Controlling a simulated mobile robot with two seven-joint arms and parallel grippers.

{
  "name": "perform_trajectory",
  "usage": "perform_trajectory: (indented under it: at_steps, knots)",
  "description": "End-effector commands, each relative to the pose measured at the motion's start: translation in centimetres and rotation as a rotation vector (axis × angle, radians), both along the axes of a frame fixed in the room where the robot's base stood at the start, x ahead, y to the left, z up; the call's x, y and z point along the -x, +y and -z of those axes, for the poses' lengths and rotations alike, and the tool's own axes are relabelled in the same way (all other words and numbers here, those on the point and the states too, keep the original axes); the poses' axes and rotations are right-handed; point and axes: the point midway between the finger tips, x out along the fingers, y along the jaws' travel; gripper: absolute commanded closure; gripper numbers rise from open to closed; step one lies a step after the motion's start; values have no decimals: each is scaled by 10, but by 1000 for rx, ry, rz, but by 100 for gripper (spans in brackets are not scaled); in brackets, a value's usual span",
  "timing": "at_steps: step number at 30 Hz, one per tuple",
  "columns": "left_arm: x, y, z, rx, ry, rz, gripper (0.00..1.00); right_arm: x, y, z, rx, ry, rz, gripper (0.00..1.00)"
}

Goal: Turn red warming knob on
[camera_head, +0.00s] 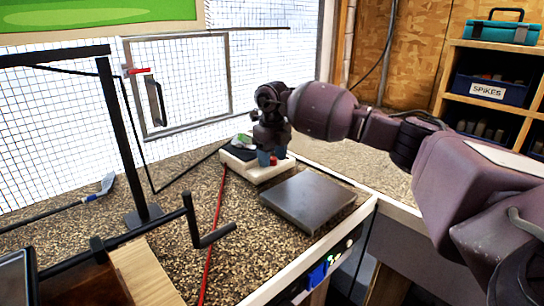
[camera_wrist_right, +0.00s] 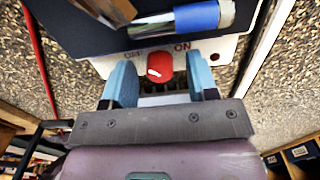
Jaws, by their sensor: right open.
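The red knob (camera_wrist_right: 160,66) sits on the front of a white warming unit (camera_wrist_right: 226,48), between the labels OFF on the left and ON on the right. A pale mark shows on the knob's lower left part. My right gripper (camera_wrist_right: 161,76) is open, with one blue fingertip on each side of the knob; I cannot tell whether either touches it. In the head view the right gripper (camera_head: 271,157) is at the front of the white unit (camera_head: 262,174), and a bit of the red knob (camera_head: 274,160) shows between its fingertips. My left gripper is not in view.
A dark flat plate (camera_head: 308,199) lies on the speckled bench right of the unit. A red cord (camera_head: 214,230) runs along the bench to the left. A black stand (camera_head: 121,140) and crank handle (camera_head: 190,222) stand at left. A wire mesh (camera_head: 60,120) is behind.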

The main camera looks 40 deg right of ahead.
Motion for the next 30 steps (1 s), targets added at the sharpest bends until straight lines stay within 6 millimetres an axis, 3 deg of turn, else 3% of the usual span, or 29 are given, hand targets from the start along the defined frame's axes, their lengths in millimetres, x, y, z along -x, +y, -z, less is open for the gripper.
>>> perform_trajectory:
  at_steps: [4,13,22,30]
  knots:
    - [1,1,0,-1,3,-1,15,0,0,0,0,0,0,50]
    - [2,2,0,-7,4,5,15,0,0,0,0,1,0,96]
    - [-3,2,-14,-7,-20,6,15,1,0,-4,0,-2,110,96]
    - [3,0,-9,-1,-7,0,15,0,0,0,-1,1,140,96]
